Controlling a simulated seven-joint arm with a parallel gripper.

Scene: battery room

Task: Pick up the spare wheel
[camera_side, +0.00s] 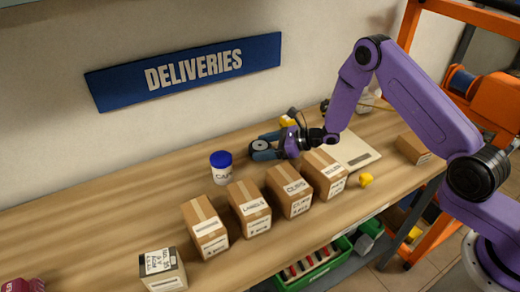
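A small round grey disc with a dark edge, which looks like the spare wheel (260,145), is on the wooden bench just right of a blue-lidded tub. My gripper (263,146) reaches in low from the right. One dark finger is on the far side of the wheel and the other on the near side. The wheel is between the fingers and partly hidden by them. I cannot tell whether the fingers press on it or stand slightly apart, or whether it touches the bench.
The white tub (221,175) stands close left of my gripper. Several labelled cartons, including the "CLIPS" one (289,190), stand in a row in front. A pale flat plate (352,152) lies to the right. The bench's left rear is clear. A green crate (318,268) sits below.

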